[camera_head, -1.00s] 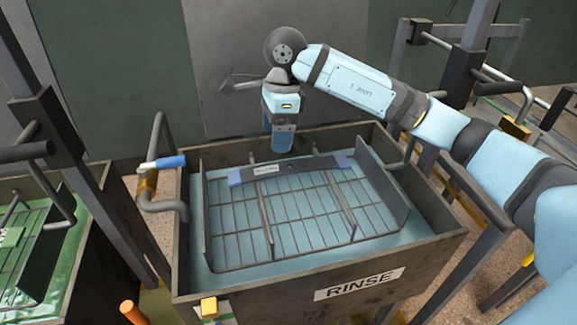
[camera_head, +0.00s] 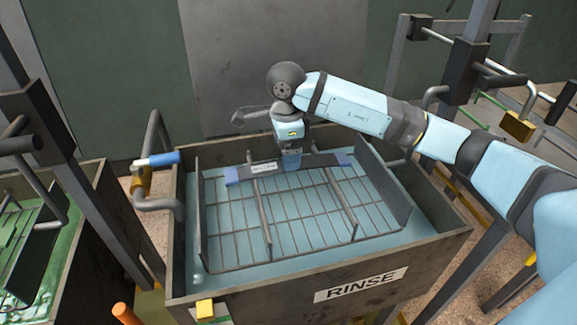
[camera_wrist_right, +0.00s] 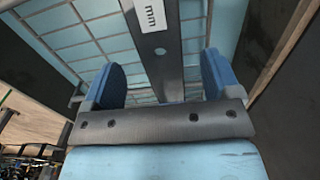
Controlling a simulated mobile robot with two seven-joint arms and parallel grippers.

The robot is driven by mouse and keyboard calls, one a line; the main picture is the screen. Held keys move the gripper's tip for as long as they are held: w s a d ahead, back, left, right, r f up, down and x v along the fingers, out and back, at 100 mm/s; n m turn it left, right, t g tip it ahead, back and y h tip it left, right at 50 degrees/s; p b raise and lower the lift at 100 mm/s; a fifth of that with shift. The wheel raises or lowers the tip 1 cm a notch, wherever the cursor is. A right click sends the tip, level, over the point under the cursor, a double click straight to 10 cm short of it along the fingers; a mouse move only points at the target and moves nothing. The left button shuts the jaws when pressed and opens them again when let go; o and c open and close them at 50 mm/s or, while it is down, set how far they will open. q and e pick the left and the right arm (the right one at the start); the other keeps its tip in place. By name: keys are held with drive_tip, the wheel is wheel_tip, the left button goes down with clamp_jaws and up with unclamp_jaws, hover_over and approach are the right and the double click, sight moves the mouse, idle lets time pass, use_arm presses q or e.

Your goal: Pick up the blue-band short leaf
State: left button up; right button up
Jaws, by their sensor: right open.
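The blue-band short leaf (camera_head: 258,169) is a dark flat bar with blue ends and a white label. It lies across the wire rack (camera_head: 232,220) in the rinse tank, near the far side. My right gripper (camera_head: 291,166) is at the middle of the leaf, pointing down. In the right wrist view the open gripper (camera_wrist_right: 165,82) has one blue finger on each side of the leaf (camera_wrist_right: 158,50), with gaps between. The label shows at the top there. My left gripper is not in view.
The rinse tank (camera_head: 290,288) has raised walls and holds bluish liquid. The rack's upright dark side plates (camera_head: 384,185) stand left and right. A pipe with a blue-handled valve (camera_head: 158,160) is at the tank's left. A green-liquid tank (camera_head: 25,225) stands farther left.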

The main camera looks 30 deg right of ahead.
wheel_tip(320, 180, down, 4)
drive_tip(key=shift+r, duration=0.2)
drive_tip(key=shift+a, duration=0.1)
drive_tip(key=c, duration=1.3)
drive_tip(key=shift+r, duration=0.15)
